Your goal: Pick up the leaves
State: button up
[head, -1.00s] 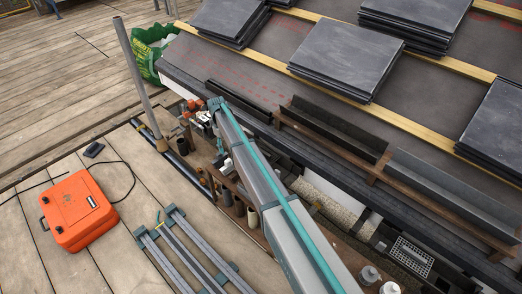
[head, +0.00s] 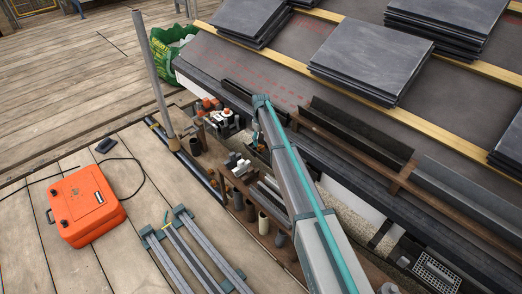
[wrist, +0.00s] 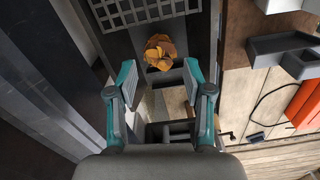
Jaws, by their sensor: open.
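A small clump of orange-brown leaves (wrist: 160,52) lies on a dark surface in the wrist view, just below a pale grating. I cannot make the leaves out in the head view. My gripper (wrist: 161,82) is open, with one finger on each side of the picture. The leaves show between and slightly beyond the fingertips, apart from them. Nothing is held.
Dark gutter lengths (head: 350,137) run along the roof edge, with slate stacks (head: 371,60) above. An orange case (head: 87,207) and grey metal bars (head: 190,255) lie on the planks. A green bag (head: 170,48) stands beyond an upright pole (head: 153,75).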

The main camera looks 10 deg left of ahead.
aim_at(261, 145)
notch_tip(261, 145, down, 5)
jog(key=shift+b, duration=0.6)
jog(key=c, duration=0.6)
jog(key=shift+r, duration=0.1)
